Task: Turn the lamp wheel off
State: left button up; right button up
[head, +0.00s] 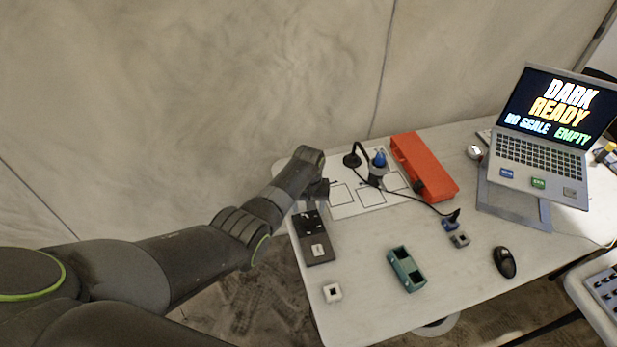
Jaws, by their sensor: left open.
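A small black gooseneck lamp (352,159) stands near the back of the white table, by a grey holder with a blue-topped piece (380,160). A black cable runs from there to the right, ending near small blue and grey parts (455,232). I cannot make out the lamp wheel clearly. My left arm reaches in from the left, and my left gripper (318,190) is open, pointing down over the table's left side, above a black device (313,240). It is apart from the lamp. The fingertips are small and partly hidden by the wrist. My right gripper is not in view.
A laptop (545,135) on a stand reads "DARK READY NO SCALE EMPTY". The front middle is clear.

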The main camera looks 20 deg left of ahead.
aim_at(308, 219)
pick_arm(q)
notch_tip(308, 219, up, 12)
dwell(0.5)
jog(key=shift+s, duration=0.1)
